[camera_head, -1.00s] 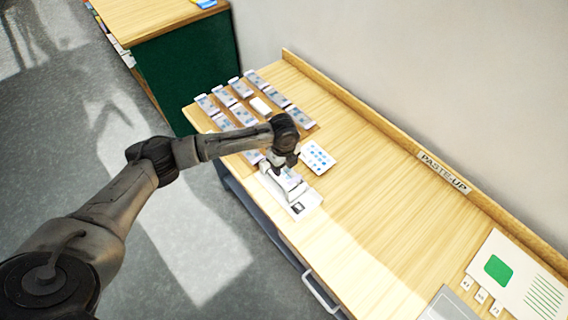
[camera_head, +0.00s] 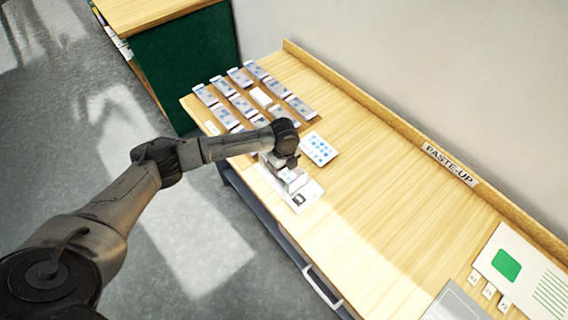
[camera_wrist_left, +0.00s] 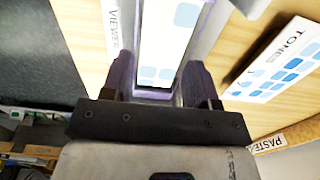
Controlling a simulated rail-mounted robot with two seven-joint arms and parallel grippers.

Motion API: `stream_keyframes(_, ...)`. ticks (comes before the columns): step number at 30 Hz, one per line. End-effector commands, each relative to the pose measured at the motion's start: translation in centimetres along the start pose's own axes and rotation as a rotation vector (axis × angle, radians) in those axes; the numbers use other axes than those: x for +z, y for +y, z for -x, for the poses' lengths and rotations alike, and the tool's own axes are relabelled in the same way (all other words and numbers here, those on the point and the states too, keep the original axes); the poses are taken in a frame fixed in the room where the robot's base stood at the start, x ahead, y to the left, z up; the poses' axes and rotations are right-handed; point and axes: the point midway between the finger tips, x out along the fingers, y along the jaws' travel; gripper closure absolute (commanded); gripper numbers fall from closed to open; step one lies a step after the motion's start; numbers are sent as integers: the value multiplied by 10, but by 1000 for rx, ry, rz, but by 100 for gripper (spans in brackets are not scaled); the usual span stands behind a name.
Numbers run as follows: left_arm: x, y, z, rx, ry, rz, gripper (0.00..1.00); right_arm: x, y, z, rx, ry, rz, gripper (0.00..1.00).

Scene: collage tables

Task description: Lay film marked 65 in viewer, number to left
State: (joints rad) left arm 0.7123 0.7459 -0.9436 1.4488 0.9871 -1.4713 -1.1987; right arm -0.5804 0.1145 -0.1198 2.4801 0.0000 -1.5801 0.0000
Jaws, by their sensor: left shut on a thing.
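My left gripper (camera_head: 288,168) is low over the viewer (camera_head: 302,186), a small white device near the table's front edge. In the left wrist view the fingers (camera_wrist_left: 163,85) stand either side of a pale film strip (camera_wrist_left: 168,40) with blue squares and are shut on it. The strip lies lengthwise between the pale side walls of the viewer. A "VIEWER" label (camera_wrist_left: 113,28) shows to the left. I cannot read a number on the strip, and cannot tell whether it rests on the viewer's bed. My right gripper is out of view.
Several film strips (camera_head: 297,107) lie in rows at the table's far left end. A white card with blue squares, marked "TONES" (camera_head: 319,148), lies beside the viewer. A paste-up sheet (camera_head: 535,265) and small tags are at the right. The table's middle is clear.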

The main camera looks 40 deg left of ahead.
Motion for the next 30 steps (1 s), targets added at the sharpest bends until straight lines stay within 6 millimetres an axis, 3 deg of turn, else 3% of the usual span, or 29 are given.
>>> stream_keyframes(8,0,0,-1,0,0,0,68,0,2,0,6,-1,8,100)
stream_keyframes(9,0,0,-1,0,0,0,42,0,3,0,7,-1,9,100)
stream_keyframes(17,0,0,0,0,0,0,17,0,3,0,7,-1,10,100)
stream_keyframes(26,0,0,2,0,0,0,16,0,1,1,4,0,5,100)
stream_keyframes(30,0,-1,18,-3,0,0,16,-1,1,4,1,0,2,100)
